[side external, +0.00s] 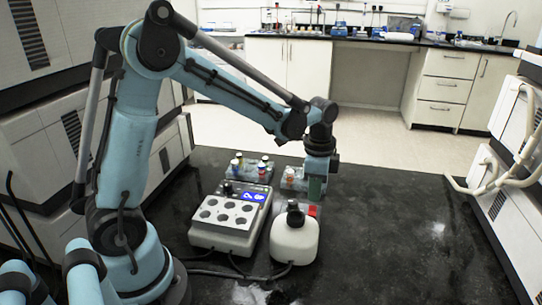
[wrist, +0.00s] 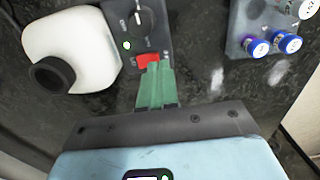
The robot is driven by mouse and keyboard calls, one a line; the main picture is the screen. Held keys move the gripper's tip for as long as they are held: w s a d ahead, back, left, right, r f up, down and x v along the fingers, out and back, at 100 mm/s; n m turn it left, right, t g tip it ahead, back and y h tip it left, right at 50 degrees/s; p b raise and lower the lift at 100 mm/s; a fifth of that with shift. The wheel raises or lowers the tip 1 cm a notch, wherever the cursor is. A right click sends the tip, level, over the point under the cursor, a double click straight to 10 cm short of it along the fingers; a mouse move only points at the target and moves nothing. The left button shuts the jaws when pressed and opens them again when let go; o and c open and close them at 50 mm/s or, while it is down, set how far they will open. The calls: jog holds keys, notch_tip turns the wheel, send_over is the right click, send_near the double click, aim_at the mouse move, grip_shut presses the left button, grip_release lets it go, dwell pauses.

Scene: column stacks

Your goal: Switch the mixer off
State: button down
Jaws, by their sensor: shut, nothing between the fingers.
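The white, rounded mixer body with a black round top (side external: 294,238) stands on the dark bench in the side view. It also shows at the left of the wrist view (wrist: 75,45). Beside it is a dark control panel (wrist: 136,40) with a round knob (wrist: 140,18), a small white light and a red switch (wrist: 148,61). The red switch also shows in the side view (side external: 312,210). My gripper (wrist: 153,68) has its green fingers shut and empty, tips at the red switch and covering part of it. I cannot tell whether they touch it. The side view shows my gripper (side external: 315,190) pointing down.
A white device with round wells and a lit blue display (side external: 230,217) stands left of the mixer. Cables run along the front. The bench's right side is clear.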

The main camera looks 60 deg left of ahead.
aim_at(312, 206)
jog(key=shift+f, duration=1.05)
dwell(0.7)
jog(key=shift+r, duration=2.55)
jog(key=shift+r, duration=0.1)
jog(key=shift+s+r, duration=0.25)
jog(key=s+d+r+n+t, duration=0.2)
jog(key=s+r+n+t, duration=0.2)
jog(key=s+n+t, duration=0.3)
jog(key=shift+s+n, duration=1)
jog(key=shift+s, duration=0.85)
